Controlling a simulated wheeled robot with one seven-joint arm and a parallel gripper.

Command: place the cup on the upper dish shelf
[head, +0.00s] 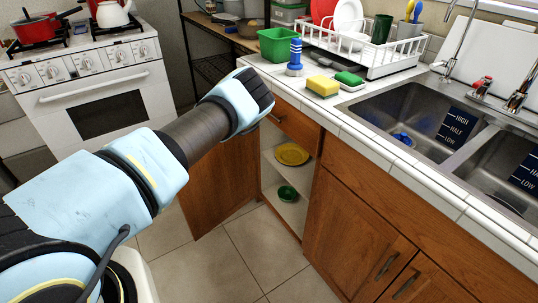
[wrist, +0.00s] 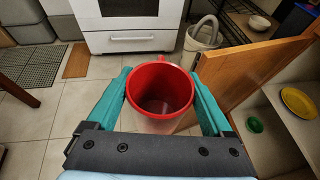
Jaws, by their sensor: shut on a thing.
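The red cup (wrist: 158,95) is in my gripper (wrist: 160,84) in the wrist view. The teal fingers close on it from both sides, and its open rim faces the camera. In the head view, my wrist hides the fingers and the cup. The upper dish shelf (head: 284,168) is inside the open cabinet under the counter, with a yellow plate (head: 291,154) on it. This shelf also shows at the right of the wrist view (wrist: 282,105). My gripper is outside the cabinet, to the left of the shelf.
The open wooden cabinet door (head: 222,180) stands between the cup and the shelf in the wrist view (wrist: 243,75). A green bowl (head: 288,193) sits on the lower level. A stove (head: 95,80) stands behind.

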